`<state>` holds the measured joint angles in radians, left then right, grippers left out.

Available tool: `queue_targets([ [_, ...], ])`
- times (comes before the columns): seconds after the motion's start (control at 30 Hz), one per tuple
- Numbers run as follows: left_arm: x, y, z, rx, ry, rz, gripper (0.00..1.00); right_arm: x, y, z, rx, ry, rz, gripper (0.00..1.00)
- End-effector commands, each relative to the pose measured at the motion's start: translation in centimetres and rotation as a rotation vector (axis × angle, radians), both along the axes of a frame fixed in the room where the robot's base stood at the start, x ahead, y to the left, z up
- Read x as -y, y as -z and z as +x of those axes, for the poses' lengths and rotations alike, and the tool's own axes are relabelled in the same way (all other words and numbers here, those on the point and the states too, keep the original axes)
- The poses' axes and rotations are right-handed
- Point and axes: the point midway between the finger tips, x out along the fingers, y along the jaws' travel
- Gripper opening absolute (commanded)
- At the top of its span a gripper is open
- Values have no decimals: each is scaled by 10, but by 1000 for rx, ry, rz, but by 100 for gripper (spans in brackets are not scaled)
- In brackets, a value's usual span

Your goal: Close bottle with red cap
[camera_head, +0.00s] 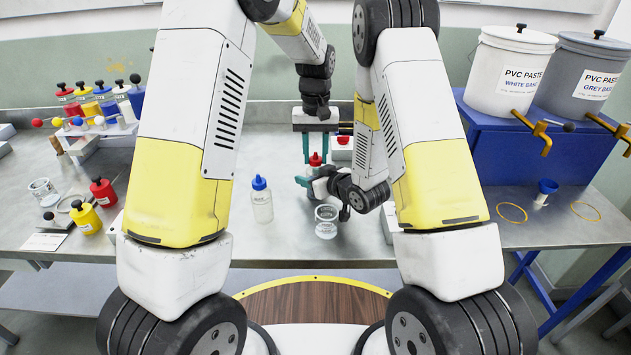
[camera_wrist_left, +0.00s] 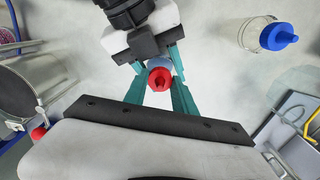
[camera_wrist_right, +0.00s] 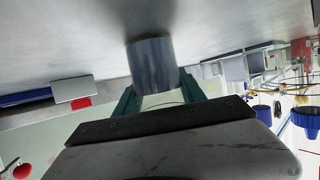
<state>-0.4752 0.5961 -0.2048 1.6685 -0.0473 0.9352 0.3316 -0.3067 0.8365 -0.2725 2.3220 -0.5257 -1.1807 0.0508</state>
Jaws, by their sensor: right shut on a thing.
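The red cap (camera_head: 315,159) sits at the top of the bottle (camera_wrist_right: 152,65), which stands upright; whether it is seated fully I cannot tell. My right gripper (camera_wrist_right: 160,98) is shut on the bottle's body from the side. My left gripper (camera_head: 316,158) points straight down from above, its teal fingers apart on either side of the red cap. In the left wrist view the red cap (camera_wrist_left: 160,80) lies between my left fingertips, with a pale blue part of the bottle (camera_wrist_left: 158,63) just behind it. The right wrist view does not show the cap.
A blue-capped bottle (camera_head: 261,202) stands left of the grippers. A clear glass jar (camera_head: 326,222) is just in front of them. A box with a red button (camera_head: 342,141) is close behind. Small red and yellow jars (camera_head: 103,191) are on the left. Paste buckets (camera_head: 508,68) stand at right.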

Motion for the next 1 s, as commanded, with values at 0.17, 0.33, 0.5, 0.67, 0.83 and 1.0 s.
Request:
queue_targets([
  [0.17, 0, 0, 0, 0, 0, 0, 0, 0, 0, 0, 1, 0, 1, 0],
  [0.33, 0, 0, 0, 0, 7, 0, 0, 0, 0, 0, 1, 0, 1, 0],
  [0.5, 0, 0, 0, 0, 7, 0, 46, 0, 0, 0, 1, 0, 1, 0],
  [0.67, 0, 0, 0, 0, 7, 0, 56, 0, 0, 0, 1, 0, 1, 0],
  [0.83, 0, -1, 0, 0, 7, 0, 56, 0, 0, 0, 1, 0, 1, 0],
  [1.0, 0, -13, 1, 2, 7, -1, 56, 0, 0, 0, 1, 0, 1, 0],
])
